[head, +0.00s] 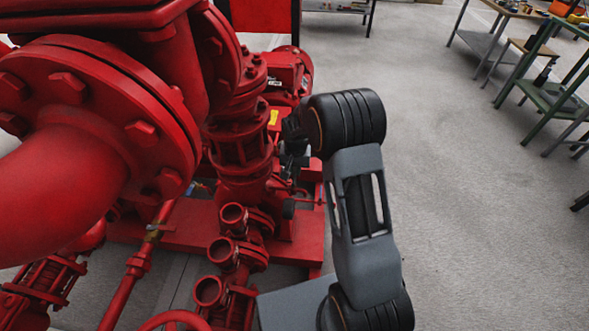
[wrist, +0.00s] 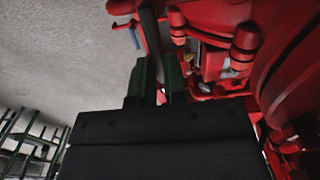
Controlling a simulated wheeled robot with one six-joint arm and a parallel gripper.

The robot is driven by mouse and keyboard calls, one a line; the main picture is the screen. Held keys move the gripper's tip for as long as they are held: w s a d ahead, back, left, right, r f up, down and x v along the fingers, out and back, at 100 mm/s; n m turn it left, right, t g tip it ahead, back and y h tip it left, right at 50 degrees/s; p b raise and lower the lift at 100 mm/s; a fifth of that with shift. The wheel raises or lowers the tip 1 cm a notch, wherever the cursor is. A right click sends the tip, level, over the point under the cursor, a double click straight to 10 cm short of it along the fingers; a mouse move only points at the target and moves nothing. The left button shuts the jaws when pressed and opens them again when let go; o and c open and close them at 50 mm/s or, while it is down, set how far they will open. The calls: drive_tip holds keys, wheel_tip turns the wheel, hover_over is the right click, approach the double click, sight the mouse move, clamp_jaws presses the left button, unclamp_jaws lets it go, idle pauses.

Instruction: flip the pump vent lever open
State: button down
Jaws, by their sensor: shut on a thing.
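In the wrist view, the two dark green fingers of my gripper (wrist: 158,78) stand close together on either side of a narrow dark bar (wrist: 150,32). The bar appears to be the pump vent lever, and my gripper is shut on it. Its far end runs up to red parts at the top of the view. In the head view, my gripper (head: 294,140) is beside the red pump, left of my dark wrist. The fingertips and lever are too dark and too hidden there to make out.
Large red flanged pipes (head: 100,110) fill the left of the head view, close to my arm. A red pump column (head: 240,140) stands left of my gripper. Open grey floor (head: 450,200) lies to the right, with workbenches (head: 490,45) at the far right.

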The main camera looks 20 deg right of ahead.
drive_tip(key=shift+d, duration=0.15)
drive_tip(key=shift+d+r+m+p, duration=0.1)
drive_tip(key=shift+m+p, duration=0.2)
drive_tip(key=shift+m, duration=0.2)
drive_tip(key=shift+s+d+m+p, duration=0.35)
drive_tip(key=shift+m+p, duration=0.1)
drive_tip(key=shift+m, duration=0.85)
drive_tip(key=shift+s+d+m+p, duration=0.3)
drive_tip(key=shift+s+m+p, duration=0.1)
drive_tip(key=shift+m, duration=0.9)
drive_tip(key=shift+s+d+m+p, duration=0.35)
drive_tip(key=shift+m+p, duration=0.1)
drive_tip(key=shift+m, duration=0.85)
drive_tip(key=c, duration=1.2)
unclamp_jaws()
drive_tip(key=shift+s, duration=0.1)
drive_tip(key=shift+o, duration=0.2)
